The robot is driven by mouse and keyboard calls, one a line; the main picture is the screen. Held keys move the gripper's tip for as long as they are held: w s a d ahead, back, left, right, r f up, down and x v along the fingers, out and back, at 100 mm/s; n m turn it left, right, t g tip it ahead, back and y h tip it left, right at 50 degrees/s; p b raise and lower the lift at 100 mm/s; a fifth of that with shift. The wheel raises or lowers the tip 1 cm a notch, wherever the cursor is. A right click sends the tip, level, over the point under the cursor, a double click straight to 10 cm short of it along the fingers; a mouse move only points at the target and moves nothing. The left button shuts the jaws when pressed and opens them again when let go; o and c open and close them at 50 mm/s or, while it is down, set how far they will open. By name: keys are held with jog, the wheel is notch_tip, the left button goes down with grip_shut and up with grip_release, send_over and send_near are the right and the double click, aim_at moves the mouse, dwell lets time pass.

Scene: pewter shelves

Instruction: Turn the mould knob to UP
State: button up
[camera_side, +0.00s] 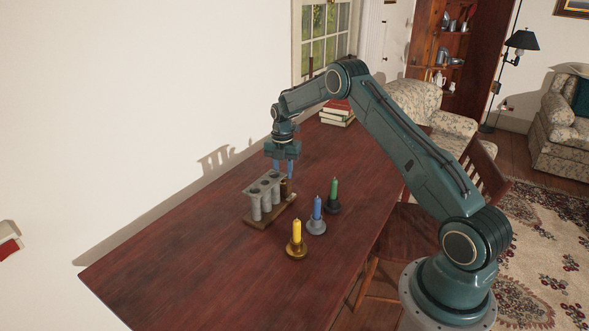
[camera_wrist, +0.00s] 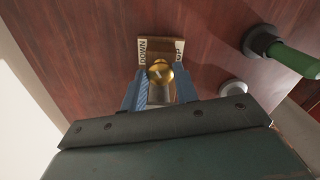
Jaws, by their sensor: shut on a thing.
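The candle mould (camera_side: 268,193) is a row of grey tubes on a wooden base, standing on the table. The plate reads DOWN on the left and UP, turned over, on the right. I cannot tell which word the knob points to. My gripper (camera_side: 283,167) points down at the mould's far right end. In the wrist view its blue fingers (camera_wrist: 160,84) are shut on the knob, one on each side. The knob's grip is hidden in the side view.
Yellow (camera_side: 297,233), blue (camera_side: 317,208) and green (camera_side: 334,190) candles stand in holders to the right of the mould. Several books (camera_side: 338,112) are stacked at the table's far end. The table's (camera_side: 190,270) near left part is clear. A chair (camera_side: 415,230) stands at its right edge.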

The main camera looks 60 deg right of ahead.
jog(key=m, duration=0.7)
jog(key=shift+s, duration=0.1)
dwell(0.5)
jog(key=o, duration=1)
jog(key=shift+r, duration=0.1)
notch_tip(320, 180, up, 14)
jog(key=shift+f, duration=0.15)
